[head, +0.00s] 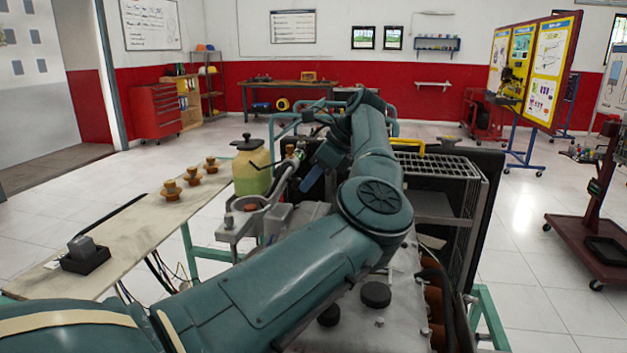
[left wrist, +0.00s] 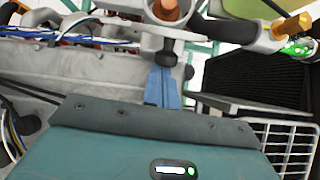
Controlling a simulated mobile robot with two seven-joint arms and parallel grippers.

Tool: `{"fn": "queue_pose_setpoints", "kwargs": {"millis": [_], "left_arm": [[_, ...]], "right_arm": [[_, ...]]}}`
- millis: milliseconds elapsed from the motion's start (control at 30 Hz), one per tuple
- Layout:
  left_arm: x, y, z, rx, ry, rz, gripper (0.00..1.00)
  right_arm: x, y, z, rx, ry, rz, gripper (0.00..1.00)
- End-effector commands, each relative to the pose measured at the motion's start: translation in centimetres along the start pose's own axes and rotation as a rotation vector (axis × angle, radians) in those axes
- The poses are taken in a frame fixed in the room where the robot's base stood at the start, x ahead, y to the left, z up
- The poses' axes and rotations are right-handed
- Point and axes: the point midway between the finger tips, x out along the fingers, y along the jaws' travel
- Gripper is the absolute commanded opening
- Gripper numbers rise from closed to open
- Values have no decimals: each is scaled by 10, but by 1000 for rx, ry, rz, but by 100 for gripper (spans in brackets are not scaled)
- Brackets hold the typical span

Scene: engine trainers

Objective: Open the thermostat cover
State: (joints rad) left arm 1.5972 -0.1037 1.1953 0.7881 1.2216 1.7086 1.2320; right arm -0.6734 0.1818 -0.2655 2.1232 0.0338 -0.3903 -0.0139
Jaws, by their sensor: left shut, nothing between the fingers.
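My left arm reaches across the engine trainer, and its gripper (head: 309,179) points down at the far part of the engine. In the left wrist view the blue fingers (left wrist: 162,88) are shut together and empty. Just beyond their tips is a dark knob (left wrist: 166,50) under a grey metal housing (left wrist: 205,27) with a copper-coloured round part (left wrist: 166,9). This housing may be the thermostat cover, but I cannot tell for sure, nor whether the fingers touch the knob. My arm hides much of the engine (head: 400,300) in the head view. My right gripper is out of view.
A yellow-green reservoir (head: 252,170) stands left of the gripper. A wire grille (head: 440,166) and dark radiator panel (head: 489,200) stand to the right. A board (head: 130,235) at the left holds several brown knobs and a dark box (head: 83,255). Cables hang below it.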

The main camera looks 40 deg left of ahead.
Motion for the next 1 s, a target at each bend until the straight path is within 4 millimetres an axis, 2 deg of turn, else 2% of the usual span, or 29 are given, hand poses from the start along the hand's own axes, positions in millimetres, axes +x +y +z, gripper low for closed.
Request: {"fn": "queue_pose_setpoints", "kwargs": {"millis": [33, 100, 200, 333, 667, 833, 1000], "left_arm": [[-9, 1, 16, -12, 64, -4, 0], [-10, 1, 25, -11, 141, -8, 0], [-8, 2, 34, -7, 165, -10, 0], [-6, 2, 37, -5, 161, -10, 0], [-7, 2, 36, -4, 160, -11, 0], [-26, 1, 39, -3, 159, -14, 0], [-64, 2, 47, -3, 160, -14, 0]], "right_arm": [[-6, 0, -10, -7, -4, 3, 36], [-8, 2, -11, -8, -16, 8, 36], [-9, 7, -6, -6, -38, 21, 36], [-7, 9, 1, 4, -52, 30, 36], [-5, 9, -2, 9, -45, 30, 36], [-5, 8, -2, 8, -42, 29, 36], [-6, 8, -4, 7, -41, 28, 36]]}}
